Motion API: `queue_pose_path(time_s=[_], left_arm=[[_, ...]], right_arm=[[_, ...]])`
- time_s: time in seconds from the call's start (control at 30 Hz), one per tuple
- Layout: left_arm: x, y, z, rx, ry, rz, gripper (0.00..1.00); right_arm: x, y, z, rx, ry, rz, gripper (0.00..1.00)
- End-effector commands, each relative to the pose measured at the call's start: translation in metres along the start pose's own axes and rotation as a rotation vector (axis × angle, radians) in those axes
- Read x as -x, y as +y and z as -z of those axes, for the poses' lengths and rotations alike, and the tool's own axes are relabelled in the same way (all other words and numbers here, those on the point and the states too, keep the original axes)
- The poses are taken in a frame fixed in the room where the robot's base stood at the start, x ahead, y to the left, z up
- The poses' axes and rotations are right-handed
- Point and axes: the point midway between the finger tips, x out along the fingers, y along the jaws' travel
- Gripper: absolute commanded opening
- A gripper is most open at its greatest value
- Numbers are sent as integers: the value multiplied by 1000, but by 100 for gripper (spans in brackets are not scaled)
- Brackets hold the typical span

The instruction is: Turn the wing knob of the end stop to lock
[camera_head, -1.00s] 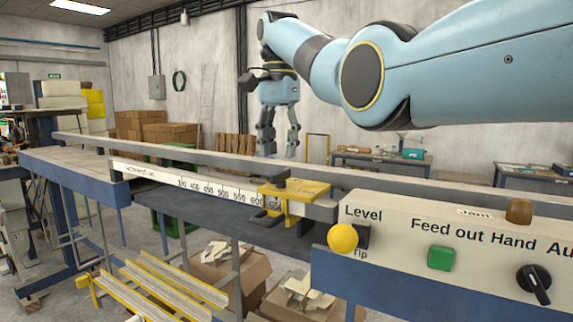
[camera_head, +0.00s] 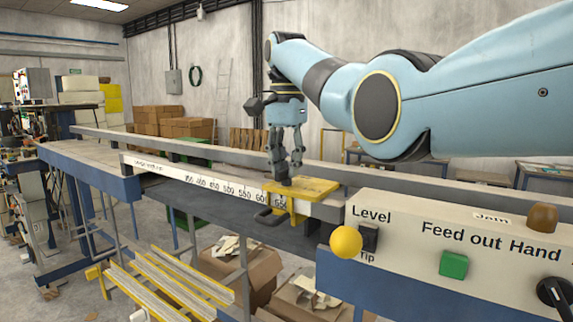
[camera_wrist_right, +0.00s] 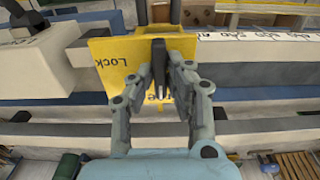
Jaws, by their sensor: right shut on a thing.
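The yellow end stop (camera_head: 318,187) sits on the rail beside the white ruler scale. Its yellow plate (camera_wrist_right: 110,68) fills the upper middle of the right wrist view, with the word "Lock" readable left of the knob. The dark wing knob (camera_wrist_right: 158,70) stands up from this plate between the fingers. My right gripper (camera_head: 284,170) points down over the end stop and is shut on the knob; the wrist view shows its fingertips (camera_wrist_right: 173,72) on either side of it. Part of another word is hidden by the fingers. My left gripper is out of view.
The ruler scale (camera_head: 190,178) runs along the rail to the left. A control panel (camera_head: 465,240) with a yellow ball (camera_head: 346,242), green button (camera_head: 453,264) and black knob (camera_head: 556,292) stands at the front right. Open boxes (camera_head: 240,272) lie below the rail.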

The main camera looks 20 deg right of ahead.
Motion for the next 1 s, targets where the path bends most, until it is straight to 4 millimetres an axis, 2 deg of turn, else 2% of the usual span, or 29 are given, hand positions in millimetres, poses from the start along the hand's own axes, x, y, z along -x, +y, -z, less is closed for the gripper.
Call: queue_pose_path(time_s=[0.17,0.47,1.0], left_arm=[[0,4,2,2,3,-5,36],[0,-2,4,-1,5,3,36],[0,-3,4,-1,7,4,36]], right_arm=[[0,-1,-1,-1,-3,1,0],[0,-1,-1,-91,-3,0,0],[0,-1,-2,-560,-4,0,0]])
